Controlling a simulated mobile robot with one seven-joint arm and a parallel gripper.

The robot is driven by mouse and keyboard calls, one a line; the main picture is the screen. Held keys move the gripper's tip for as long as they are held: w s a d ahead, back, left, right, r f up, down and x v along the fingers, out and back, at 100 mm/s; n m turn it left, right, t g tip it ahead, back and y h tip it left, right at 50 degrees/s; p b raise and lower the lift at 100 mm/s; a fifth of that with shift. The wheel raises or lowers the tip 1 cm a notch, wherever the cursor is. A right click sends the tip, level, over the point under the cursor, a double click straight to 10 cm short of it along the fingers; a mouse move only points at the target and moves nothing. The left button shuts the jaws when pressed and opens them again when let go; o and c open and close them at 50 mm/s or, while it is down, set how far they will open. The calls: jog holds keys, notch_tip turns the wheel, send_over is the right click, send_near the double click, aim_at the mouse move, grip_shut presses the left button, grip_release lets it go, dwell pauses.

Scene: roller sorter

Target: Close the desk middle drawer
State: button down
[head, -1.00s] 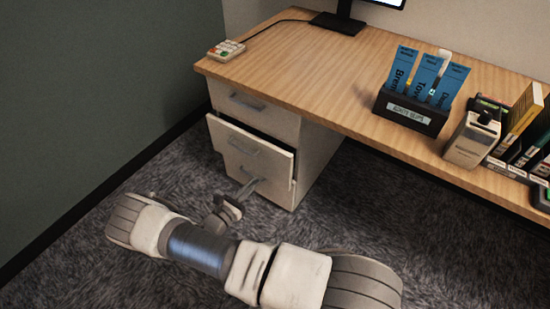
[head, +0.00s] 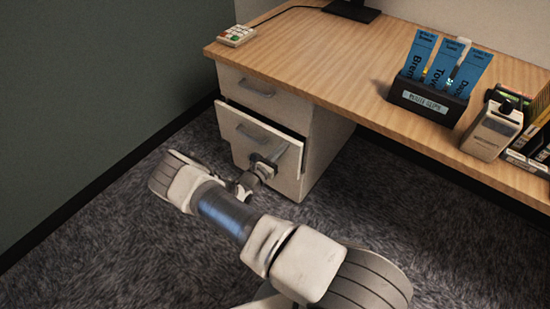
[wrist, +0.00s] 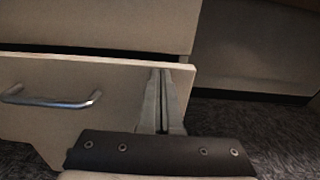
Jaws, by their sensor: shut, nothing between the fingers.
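The desk's middle drawer (head: 240,128) stands partly open, its pale front pulled out from the cabinet with a dark gap above it. Its metal handle also shows at the left in the wrist view (wrist: 50,101). My gripper (head: 280,150) is at the right part of the drawer front, right of the handle. In the wrist view my gripper's fingers (wrist: 163,90) are shut and empty, with their tips close to the front's upper right area. I cannot tell for sure whether they touch it. The bottom drawer is largely hidden by my arm.
The top drawer (head: 252,85) is shut. The wooden desktop (head: 320,70) overhangs the cabinet and holds a small keypad device (head: 237,36), a black holder with blue cards (head: 428,99), a grey device (head: 492,131) and books. A green wall (head: 100,90) stands at the left.

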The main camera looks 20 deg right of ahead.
jog(key=shift+w+d, duration=0.2)
jog(key=shift+d, duration=0.05)
jog(key=x, duration=0.2)
jog(key=shift+w+d+b, duration=0.15)
jog(key=shift+d+b, duration=0.1)
jog(key=shift+b, duration=0.05)
dwell(0.3)
